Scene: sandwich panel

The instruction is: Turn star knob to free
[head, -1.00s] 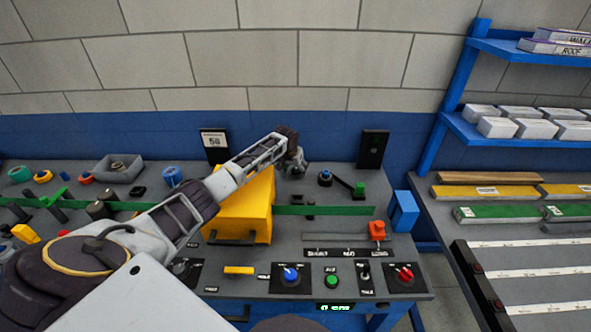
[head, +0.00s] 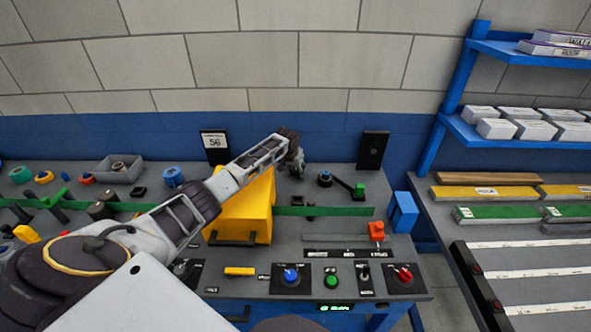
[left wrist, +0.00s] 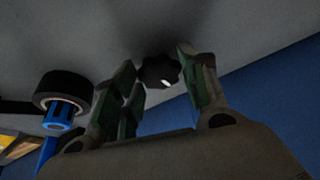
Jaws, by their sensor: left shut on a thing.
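The black star knob (left wrist: 159,71) shows in the left wrist view between the two fingers of my left gripper (left wrist: 163,88). The fingers are shut on it, one at each side, and a small white mark shows on its face. In the head view my left gripper (head: 297,167) is at the back of the bench, just right of the yellow housing (head: 245,210). The knob cannot be made out there. My right gripper is not in view.
A black-collared blue knob (left wrist: 62,100) is left of the fingers in the left wrist view. In the head view a green strip (head: 340,211) runs across the bench, with a black lever (head: 343,184) behind it. A control panel (head: 310,265) lines the front.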

